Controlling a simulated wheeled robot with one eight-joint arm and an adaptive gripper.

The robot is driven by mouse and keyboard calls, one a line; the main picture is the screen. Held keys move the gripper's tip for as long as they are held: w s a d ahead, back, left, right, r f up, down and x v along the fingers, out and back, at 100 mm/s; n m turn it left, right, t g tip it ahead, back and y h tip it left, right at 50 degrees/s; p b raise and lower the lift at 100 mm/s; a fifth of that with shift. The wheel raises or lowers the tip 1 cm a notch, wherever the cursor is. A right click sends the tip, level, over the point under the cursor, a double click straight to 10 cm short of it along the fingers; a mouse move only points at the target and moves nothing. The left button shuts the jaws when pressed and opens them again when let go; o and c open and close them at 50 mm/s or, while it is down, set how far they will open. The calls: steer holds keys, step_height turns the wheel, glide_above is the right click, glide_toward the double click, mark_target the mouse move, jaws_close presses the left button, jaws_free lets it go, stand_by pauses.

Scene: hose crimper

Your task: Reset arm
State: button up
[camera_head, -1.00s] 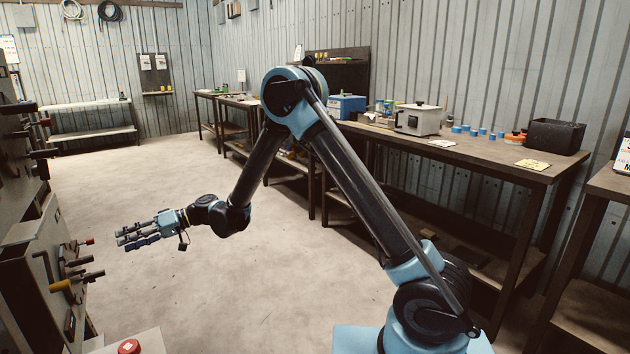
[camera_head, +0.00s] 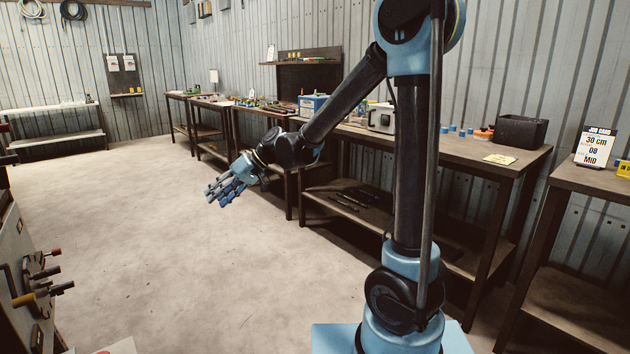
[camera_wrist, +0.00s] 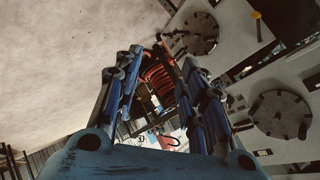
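My gripper (camera_head: 226,190) hangs over the bare floor in the middle of the head view, left of the long workbench, with its fingers pointing left and slightly down. In the wrist view its blue fingers (camera_wrist: 163,95) stand apart on both sides, with a gap between them. Nothing is held between them; the red coiled thing seen through the gap is in the background. The arm is bent, with the upper link nearly upright and the forearm sloping down to the left.
A workbench (camera_head: 530,158) with a dark bin (camera_head: 520,131) runs along the right wall. A side table with a job card (camera_head: 594,146) stands at far right. A machine with levers (camera_head: 38,275) stands at the left edge. The concrete floor (camera_head: 130,220) between is clear.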

steer(key=s+d+f+m+t+h, duration=0.1)
steer(key=s+d+m+t+h, duration=0.1)
steer(key=d, duration=1)
steer(key=s+d+f+m+t+h, duration=0.1)
steer(key=d+m+h, duration=0.1)
steer(key=d, duration=1.1)
steer(key=s+d+f+m+h, duration=0.1)
steer(key=s+d+f+h, duration=0.1)
steer(key=d, duration=0.5)
steer(key=s+d+f+m+h, duration=0.2)
steer(key=s+d+f, duration=0.2)
steer(key=s+d, duration=0.3)
steer(key=s+d+f+m+h, duration=0.2)
steer(key=s+d, duration=0.3)
steer(key=d, duration=0.4)
steer(key=shift+s+d+f+t, duration=0.15)
steer(key=shift+d+f+t, duration=0.1)
steer(key=shift+f+t, duration=0.2)
steer(key=shift+a, duration=0.1)
steer(key=shift+c, duration=0.6)
